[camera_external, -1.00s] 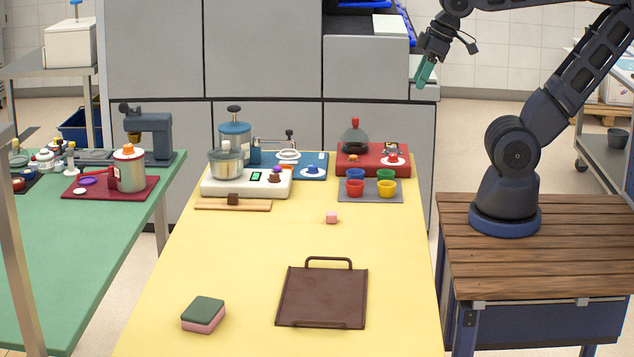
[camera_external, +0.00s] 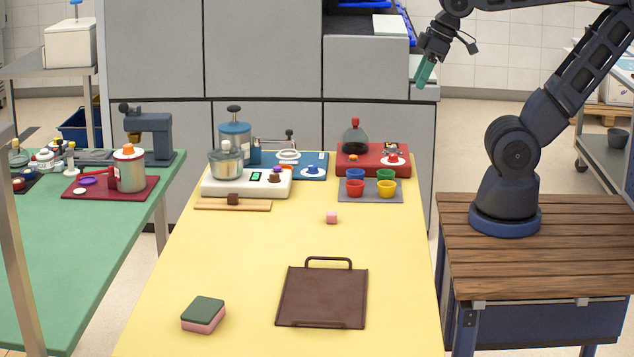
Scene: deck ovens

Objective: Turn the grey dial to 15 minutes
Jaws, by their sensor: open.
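I cannot make out a clearly grey dial or any minute marks at this size. Candidate controls stand at the far end of the yellow table: a blue-based appliance (camera_external: 316,160) has a pale ring (camera_external: 288,156) and a blue knob on a white disc (camera_external: 313,170). A red-based appliance (camera_external: 350,161) has a red knob on a white disc (camera_external: 394,160). A white appliance (camera_external: 215,186) has a green display and a brown knob (camera_external: 274,178). My gripper (camera_external: 424,73), with teal fingers, is open and empty, high up beyond the table's far right corner, apart from all of these.
Coloured cups (camera_external: 386,188) stand on a grey mat before the red appliance. A wooden strip (camera_external: 255,205) fronts the white appliance. The middle table is mostly clear.

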